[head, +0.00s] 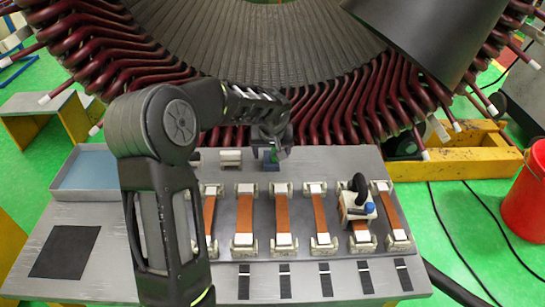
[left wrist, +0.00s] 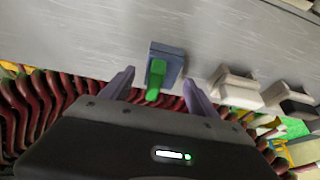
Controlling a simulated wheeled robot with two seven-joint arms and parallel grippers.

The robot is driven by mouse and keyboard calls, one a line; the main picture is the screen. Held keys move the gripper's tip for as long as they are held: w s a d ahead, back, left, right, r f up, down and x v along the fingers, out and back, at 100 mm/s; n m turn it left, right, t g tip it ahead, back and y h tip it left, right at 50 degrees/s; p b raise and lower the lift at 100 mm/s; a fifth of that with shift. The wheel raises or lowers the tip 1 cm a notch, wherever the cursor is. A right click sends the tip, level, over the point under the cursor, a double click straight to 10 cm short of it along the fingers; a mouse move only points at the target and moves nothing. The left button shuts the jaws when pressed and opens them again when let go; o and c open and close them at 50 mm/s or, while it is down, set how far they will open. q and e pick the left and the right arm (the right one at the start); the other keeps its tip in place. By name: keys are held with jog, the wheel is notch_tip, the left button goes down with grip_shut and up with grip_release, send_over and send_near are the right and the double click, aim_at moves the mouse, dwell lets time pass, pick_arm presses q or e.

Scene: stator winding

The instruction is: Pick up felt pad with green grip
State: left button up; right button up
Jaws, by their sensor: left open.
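The felt pad (left wrist: 172,53) is a small grey-blue block with a green grip (left wrist: 155,80) standing out from it. In the left wrist view it lies on the grey metal table, in line with the gap between my fingers. In the head view the pad (head: 271,162) shows as a small blue patch at the table's back, partly hidden by my gripper; its green grip is hard to make out there. My left gripper (left wrist: 160,77) is open and empty, with a finger on each side of the green grip. In the head view my left gripper (head: 272,143) is just above the pad.
A rack (head: 262,219) of several copper-coloured bars in pale clamps fills the table's middle. Pale blocks (head: 230,158) stand near the pad. A blue-lined tray (head: 88,167) and a dark square mat (head: 65,252) are left. The stator (head: 265,45) rises close behind the table.

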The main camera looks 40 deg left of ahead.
pick_arm(q)
jog(key=shift+c, duration=0.3)
grip_shut()
dwell(0.5)
jog(key=shift+r, duration=0.1)
notch_tip(320, 180, up, 10)
jog(key=shift+f+b, duration=0.1)
jog(key=shift+b, duration=0.55)
